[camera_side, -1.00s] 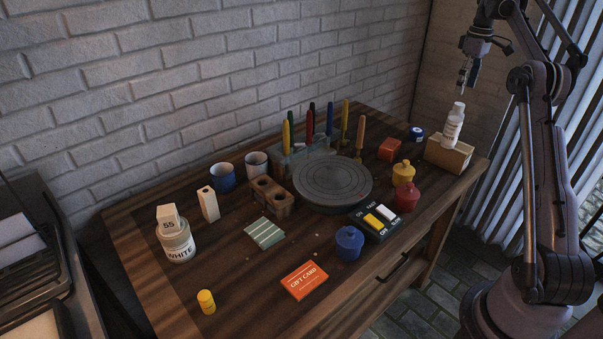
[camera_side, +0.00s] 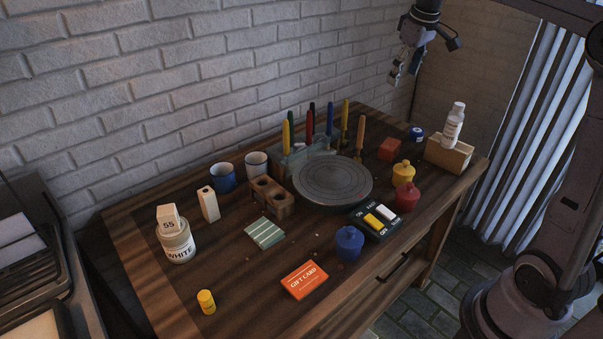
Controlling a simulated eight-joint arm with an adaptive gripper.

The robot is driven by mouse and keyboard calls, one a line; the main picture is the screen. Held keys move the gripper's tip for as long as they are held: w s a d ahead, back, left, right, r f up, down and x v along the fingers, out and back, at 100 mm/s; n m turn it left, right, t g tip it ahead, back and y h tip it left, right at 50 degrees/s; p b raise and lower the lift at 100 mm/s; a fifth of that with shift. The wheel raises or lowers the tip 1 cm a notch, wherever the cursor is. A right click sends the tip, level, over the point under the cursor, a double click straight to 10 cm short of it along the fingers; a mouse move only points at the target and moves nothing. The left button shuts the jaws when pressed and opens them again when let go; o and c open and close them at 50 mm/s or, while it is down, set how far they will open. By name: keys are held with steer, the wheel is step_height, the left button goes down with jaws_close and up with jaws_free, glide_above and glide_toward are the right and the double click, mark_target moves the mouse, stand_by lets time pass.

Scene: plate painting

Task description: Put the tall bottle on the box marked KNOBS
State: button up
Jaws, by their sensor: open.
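A tall white bottle (camera_side: 453,125) with a label stands upright on a light brown box (camera_side: 448,156) at the right back corner of the table. I cannot read any marking on the box from this side. My gripper (camera_side: 396,80) is open and empty. It hangs in the air above the back of the table, up and to the left of the bottle and apart from it.
A round grey turntable (camera_side: 332,182) is at the table's middle. Several upright coloured tools stand in a rack (camera_side: 290,166) behind it. A red block (camera_side: 389,149), a blue jar (camera_side: 416,134), and a yellow pot (camera_side: 403,173) are left of the box.

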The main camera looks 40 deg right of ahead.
steer(key=s+a+f+t, duration=0.1)
steer(key=s+a+f, duration=0.15)
steer(key=a, duration=0.45)
steer(key=s+a+f+t, duration=0.1)
steer(key=s+a, duration=0.2)
steer(key=a, duration=0.4)
steer(key=s+a+f+t+y, duration=0.1)
steer(key=s+a+f+t, duration=0.1)
steer(key=s+a+f, duration=0.7)
steer(key=shift+a+f+y, duration=0.3)
steer(key=shift+a+f, duration=0.45)
steer(key=shift+a, duration=0.3)
steer(key=shift+s, duration=0.1)
